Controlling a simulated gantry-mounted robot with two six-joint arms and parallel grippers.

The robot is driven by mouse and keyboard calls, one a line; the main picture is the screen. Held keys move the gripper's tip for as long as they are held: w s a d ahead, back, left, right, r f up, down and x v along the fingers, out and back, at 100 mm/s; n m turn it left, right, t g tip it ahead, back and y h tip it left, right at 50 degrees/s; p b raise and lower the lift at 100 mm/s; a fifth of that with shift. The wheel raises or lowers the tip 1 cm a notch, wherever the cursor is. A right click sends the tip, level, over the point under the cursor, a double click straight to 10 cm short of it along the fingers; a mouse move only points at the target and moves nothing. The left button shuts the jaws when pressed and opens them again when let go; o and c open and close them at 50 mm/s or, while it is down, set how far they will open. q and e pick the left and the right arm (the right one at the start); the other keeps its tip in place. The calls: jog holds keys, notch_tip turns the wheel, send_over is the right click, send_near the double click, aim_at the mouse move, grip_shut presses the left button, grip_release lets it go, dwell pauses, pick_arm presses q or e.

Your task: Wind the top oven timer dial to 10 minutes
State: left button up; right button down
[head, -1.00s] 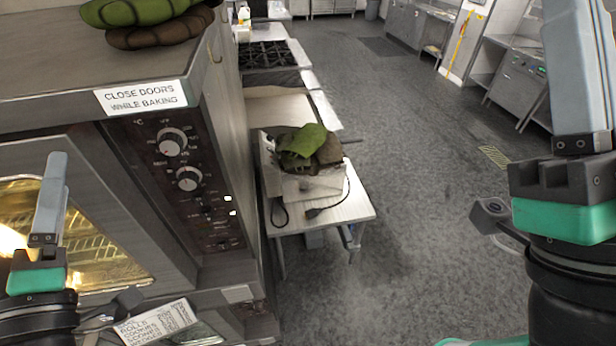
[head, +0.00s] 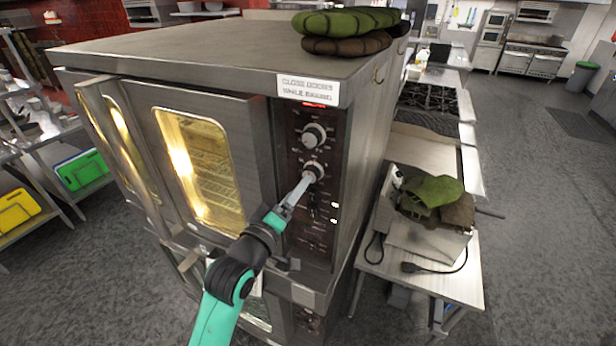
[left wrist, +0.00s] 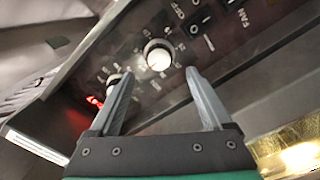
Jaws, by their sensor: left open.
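The top oven's control panel (head: 299,215) carries two round dials with pale centres, an upper dial (head: 314,135) and a lower dial (head: 315,169). Their markings are too small to read now. My left gripper (head: 304,180) is at the lower dial, its fingertips partly overlapping it. In the left wrist view the open gripper (left wrist: 162,78) has the lower dial (left wrist: 158,57) ahead, between and slightly beyond the fingertips. Contact cannot be told. The upper dial (left wrist: 112,79) is partly behind the left finger there. My right gripper is out of view.
Switches marked FAN and OFF (left wrist: 194,28) lie beside the lower dial. A red display (head: 318,104) sits above the dials. Oven mitts (head: 345,28) lie on the oven. A small table (head: 455,285) with more mitts (head: 435,200) stands to the right. Open floor lies beyond it.

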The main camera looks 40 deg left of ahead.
aim_at(312, 174)
pick_arm(q)
jog(key=x, duration=0.6)
jog(key=shift+w, duration=0.2)
grip_shut()
